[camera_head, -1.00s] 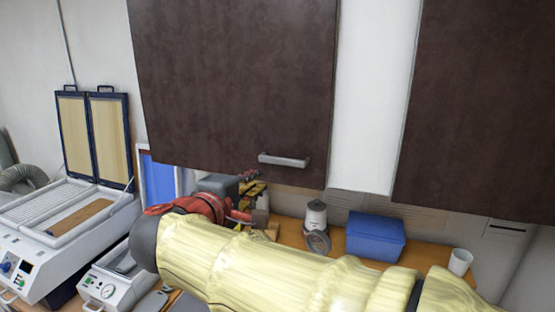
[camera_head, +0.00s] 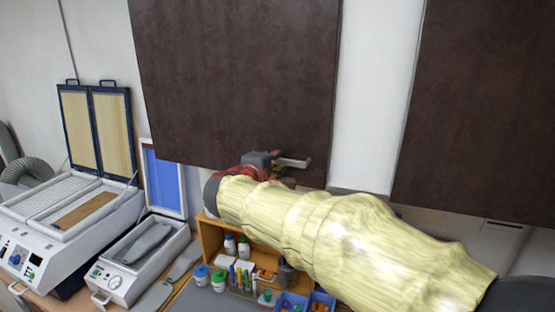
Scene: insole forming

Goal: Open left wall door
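The left wall door (camera_head: 235,80) is a dark brown cabinet panel, and it looks closed. Its grey bar handle (camera_head: 295,162) is near the lower right corner, with its right part showing.
A second dark door (camera_head: 480,110) hangs to the right, past a white wall strip (camera_head: 375,90). Below are a wooden shelf box (camera_head: 212,240) with bottles, blue bins (camera_head: 292,302), and white machines (camera_head: 60,235) at left. My arm covers much of the counter.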

